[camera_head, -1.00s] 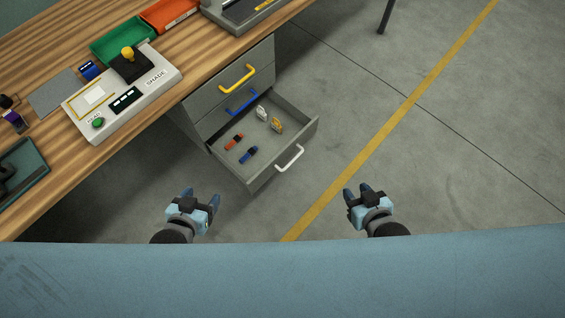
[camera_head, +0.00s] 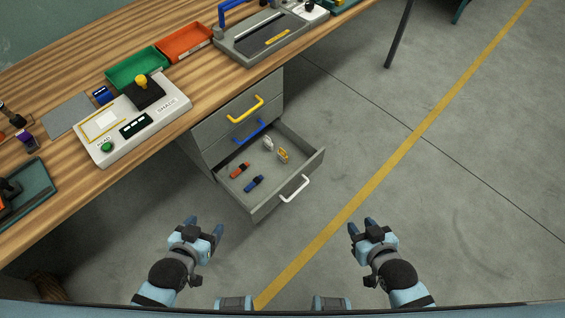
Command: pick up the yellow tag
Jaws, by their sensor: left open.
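The yellow tag (camera_head: 283,156) lies in the open drawer (camera_head: 304,170), towards its far right corner. It is small here, with a white item (camera_head: 267,143) just to its left. My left gripper (camera_head: 205,228) is in front of the desk, below and left of the drawer in the picture. It is open and empty, its fingers apart. My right gripper (camera_head: 361,225) is over the floor, below and right of the drawer, its fingers apart with nothing seen between them. Neither gripper touches the drawer or the tag.
A red item (camera_head: 240,171) and a blue item (camera_head: 254,183) lie in the drawer's near part. The white handle (camera_head: 295,188) sticks out in front. Two closed drawers with yellow (camera_head: 245,109) and blue (camera_head: 250,131) handles are above.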

